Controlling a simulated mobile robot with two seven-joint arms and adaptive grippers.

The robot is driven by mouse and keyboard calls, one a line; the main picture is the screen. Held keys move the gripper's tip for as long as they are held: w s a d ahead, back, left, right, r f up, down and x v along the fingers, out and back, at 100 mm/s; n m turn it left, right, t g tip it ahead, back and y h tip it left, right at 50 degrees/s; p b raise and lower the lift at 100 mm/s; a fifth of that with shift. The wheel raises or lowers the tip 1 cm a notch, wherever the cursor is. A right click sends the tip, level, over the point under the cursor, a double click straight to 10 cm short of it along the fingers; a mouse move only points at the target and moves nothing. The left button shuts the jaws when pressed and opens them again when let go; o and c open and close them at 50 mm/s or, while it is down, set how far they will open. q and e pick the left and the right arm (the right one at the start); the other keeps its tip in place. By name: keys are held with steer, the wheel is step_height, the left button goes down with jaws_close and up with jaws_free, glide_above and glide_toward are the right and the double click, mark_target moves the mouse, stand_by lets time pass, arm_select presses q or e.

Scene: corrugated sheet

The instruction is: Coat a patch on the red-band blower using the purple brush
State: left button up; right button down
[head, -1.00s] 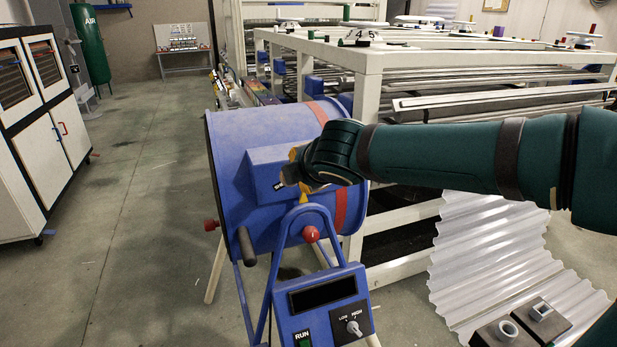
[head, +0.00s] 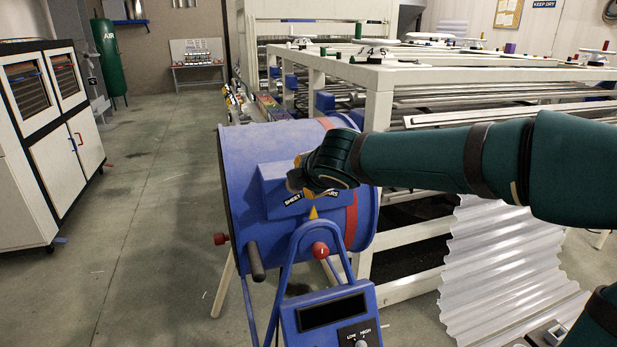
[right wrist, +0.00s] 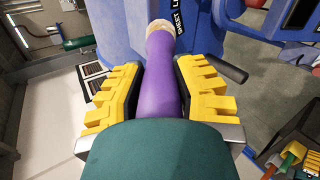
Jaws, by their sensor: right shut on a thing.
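The blue blower (head: 250,160) with a red band (head: 351,218) stands in the middle of the head view, on a blue frame. A box with a partly covered label (head: 290,199) protrudes from its drum. My right gripper (head: 297,184) is in front of this box. In the right wrist view, the yellow fingers of my right gripper (right wrist: 158,68) are shut on the purple brush (right wrist: 161,88). The brush's pale tip (right wrist: 161,27) points at the blue surface by the label; I cannot tell if it touches. My left gripper is not in view.
A white rack (head: 379,105) with metal sheets stands behind the blower. A clear corrugated sheet (head: 495,265) leans at the right. A control panel (head: 331,312) is low in front. White cabinets (head: 58,150) stand left, with open floor (head: 150,230) between.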

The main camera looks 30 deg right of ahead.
steer(key=shift+w+d, duration=0.15)
steer(key=shift+w, duration=0.55)
stand_by(0.4)
